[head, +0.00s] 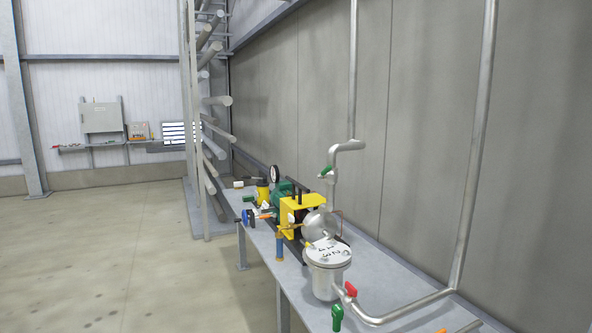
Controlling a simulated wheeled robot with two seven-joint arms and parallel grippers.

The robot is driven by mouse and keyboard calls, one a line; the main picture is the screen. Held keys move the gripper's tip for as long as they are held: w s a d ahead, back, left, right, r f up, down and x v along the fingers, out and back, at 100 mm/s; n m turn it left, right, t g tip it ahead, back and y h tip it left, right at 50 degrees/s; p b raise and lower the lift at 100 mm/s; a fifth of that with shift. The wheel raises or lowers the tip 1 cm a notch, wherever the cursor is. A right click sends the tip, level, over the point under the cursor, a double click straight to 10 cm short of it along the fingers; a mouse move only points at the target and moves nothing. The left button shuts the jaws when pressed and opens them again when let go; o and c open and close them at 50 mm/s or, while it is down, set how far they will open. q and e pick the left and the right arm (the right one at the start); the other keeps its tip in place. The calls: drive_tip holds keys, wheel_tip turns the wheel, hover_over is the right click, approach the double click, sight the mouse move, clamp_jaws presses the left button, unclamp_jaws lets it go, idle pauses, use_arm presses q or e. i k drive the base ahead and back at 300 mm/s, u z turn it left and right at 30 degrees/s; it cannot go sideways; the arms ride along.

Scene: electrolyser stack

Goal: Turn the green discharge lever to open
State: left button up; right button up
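A small green lever (327,170) sits on the upright grey pipe above the pump's round metal casing (320,223), just below a bend in the pipe. It points down to the left, but its open or shut position is too small to tell. A second green handle (337,317) hangs downward near the bench's front edge, below the white lidded canister (325,270). No label shows which one is the discharge lever; the upper one is on the pipe rising from the pump. Neither of my grippers is in view.
A tall pipe (474,150) rises at right. A pipe rack stands behind. The floor (120,250) at left is clear.

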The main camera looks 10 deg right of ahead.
sight(319, 176)
drive_tip(key=u, duration=0.55)
drive_tip(key=i, duration=1.15)
drive_tip(key=u, duration=0.05)
